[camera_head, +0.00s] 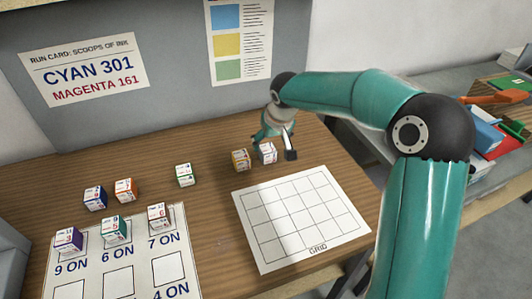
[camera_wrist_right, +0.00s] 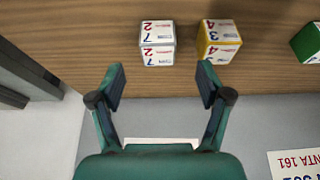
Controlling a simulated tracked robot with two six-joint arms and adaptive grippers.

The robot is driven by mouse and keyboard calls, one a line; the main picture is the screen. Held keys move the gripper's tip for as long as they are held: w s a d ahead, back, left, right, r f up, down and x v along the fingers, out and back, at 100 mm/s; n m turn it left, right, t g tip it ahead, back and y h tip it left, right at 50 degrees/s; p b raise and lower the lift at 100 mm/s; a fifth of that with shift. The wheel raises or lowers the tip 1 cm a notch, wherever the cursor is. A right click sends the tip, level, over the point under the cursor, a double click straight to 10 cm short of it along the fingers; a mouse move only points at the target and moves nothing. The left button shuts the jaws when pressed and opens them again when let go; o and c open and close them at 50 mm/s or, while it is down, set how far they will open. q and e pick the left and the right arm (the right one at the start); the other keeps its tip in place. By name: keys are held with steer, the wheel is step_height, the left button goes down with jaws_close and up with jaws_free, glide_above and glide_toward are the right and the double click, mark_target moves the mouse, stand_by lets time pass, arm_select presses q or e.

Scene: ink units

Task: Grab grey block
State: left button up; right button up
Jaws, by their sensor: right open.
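The grey block (camera_head: 267,153) stands on the wooden table behind the white grid sheet, just right of a yellow block (camera_head: 240,159). In the right wrist view the grey block (camera_wrist_right: 157,43) has white faces printed with 2 and 7, and the yellow block (camera_wrist_right: 219,41) is beside it with a small gap. My right gripper (camera_head: 279,141) is at the back of the table close to the grey block. In the right wrist view my right gripper (camera_wrist_right: 160,82) is open and empty, with the grey block beyond the fingertips, between their lines. My left gripper is not in view.
The grid sheet (camera_head: 255,224) lies in front of the blocks. A green block (camera_head: 184,174), an orange block (camera_head: 126,190) and a blue block (camera_head: 95,198) stand to the left. Several blocks stand on the numbered sheet (camera_head: 120,280). A grey panel (camera_head: 180,70) rises behind the table.

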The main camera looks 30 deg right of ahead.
mark_target(268, 149)
steer(key=shift+w+d+p+x, duration=0.1)
steer(key=shift+p+x, duration=0.25)
steer(key=shift+x, duration=1.6)
steer(key=shift+w+d+p+x, duration=0.1)
steer(key=shift+p+x, duration=0.25)
steer(key=shift+x, duration=1.55)
steer(key=shift+r, duration=0.15)
steer(key=c, duration=1.2)
steer(key=shift+r, duration=0.1)
steer(key=shift+c, duration=0.2)
